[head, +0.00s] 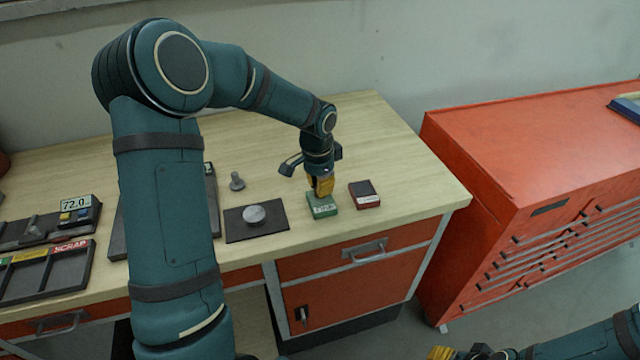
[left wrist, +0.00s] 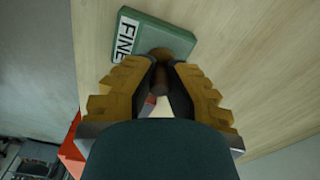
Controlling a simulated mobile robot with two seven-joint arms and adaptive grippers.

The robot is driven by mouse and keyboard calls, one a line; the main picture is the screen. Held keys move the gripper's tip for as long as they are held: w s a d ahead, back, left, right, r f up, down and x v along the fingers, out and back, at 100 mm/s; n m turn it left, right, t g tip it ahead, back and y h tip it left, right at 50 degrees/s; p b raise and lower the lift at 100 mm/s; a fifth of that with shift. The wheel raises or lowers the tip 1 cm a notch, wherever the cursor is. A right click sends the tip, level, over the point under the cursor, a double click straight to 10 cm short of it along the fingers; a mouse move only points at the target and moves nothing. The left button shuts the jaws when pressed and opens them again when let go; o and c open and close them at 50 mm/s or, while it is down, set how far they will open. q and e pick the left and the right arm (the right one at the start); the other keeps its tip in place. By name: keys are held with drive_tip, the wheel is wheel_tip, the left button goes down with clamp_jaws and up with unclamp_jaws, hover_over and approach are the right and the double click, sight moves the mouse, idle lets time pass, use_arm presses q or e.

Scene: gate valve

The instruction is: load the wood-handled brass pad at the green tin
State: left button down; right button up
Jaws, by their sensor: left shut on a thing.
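The green tin (head: 322,208) stands near the front edge of the workbench, and its label reads FINE in the left wrist view (left wrist: 148,32). My left gripper (head: 321,190) is directly above it, pointing down. Its yellow fingers (left wrist: 158,78) are shut on the brown handle of the wood-handled pad (left wrist: 161,72). The pad's round brownish end overlaps the tin's top in the left wrist view; I cannot tell whether it touches. The pad is mostly hidden by the fingers in the head view. My right gripper (head: 442,353) is only partly in view at the bottom edge.
A red tin (head: 365,196) stands just right of the green one. To the left, a dark mat (head: 237,227) bears a silver disc (head: 254,214), with a grey metal piece (head: 237,181) behind. A display (head: 76,203) and a SCRAP tray (head: 45,278) lie farther left. A red cabinet (head: 480,180) stands right.

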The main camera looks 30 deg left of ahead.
use_arm(q)
drive_tip(key=shift+f, duration=0.5)
idle(1.2)
drive_tip(key=shift+r+p, duration=2.35)
drive_tip(key=shift+r, duration=1.2)
